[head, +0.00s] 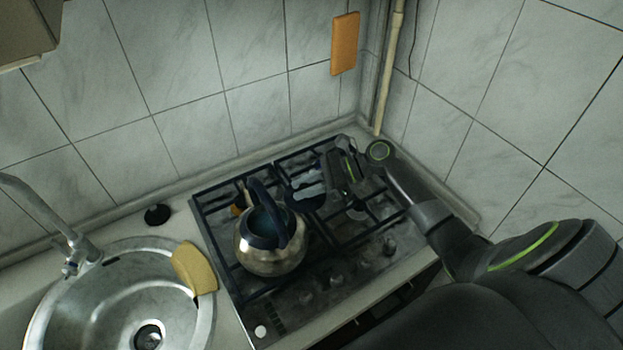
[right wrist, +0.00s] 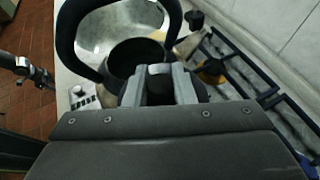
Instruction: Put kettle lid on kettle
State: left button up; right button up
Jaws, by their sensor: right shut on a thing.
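The metal kettle (head: 268,258) stands on the left front of the gas stove, its top open and its dark arched handle (head: 257,192) raised. It also shows in the right wrist view (right wrist: 118,62), just beyond my fingers. My right gripper (head: 322,187) is shut on the dark kettle lid (head: 304,199), above the burners to the right of and behind the kettle. In the right wrist view, my gripper (right wrist: 160,84) covers most of the lid (right wrist: 131,92); it appears apart from the kettle's opening.
The stove grate (head: 345,228) lies below my right arm. A sink (head: 120,285) with a yellow cloth or sponge (head: 193,268) on its rim is at the left. A small black object (head: 157,214) sits on the counter. Tiled walls close off the back and right.

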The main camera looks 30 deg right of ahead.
aim_at(292, 200)
jog(key=shift+s+a+f+p, duration=0.15)
jog(key=shift+a+p, duration=0.3)
jog(key=shift+a, duration=0.45)
jog(key=shift+w+a+f+p, duration=0.15)
jog(key=shift+a+p, duration=0.25)
jog(key=shift+a, duration=0.5)
jog(key=a+f, duration=0.1)
jog(key=a, duration=0.5)
jog(key=shift+s+a, duration=0.2)
jog(key=shift+a, duration=0.2)
jog(key=shift+f, duration=0.15)
jog(key=o, duration=1)
jog(key=shift+d, duration=0.1)
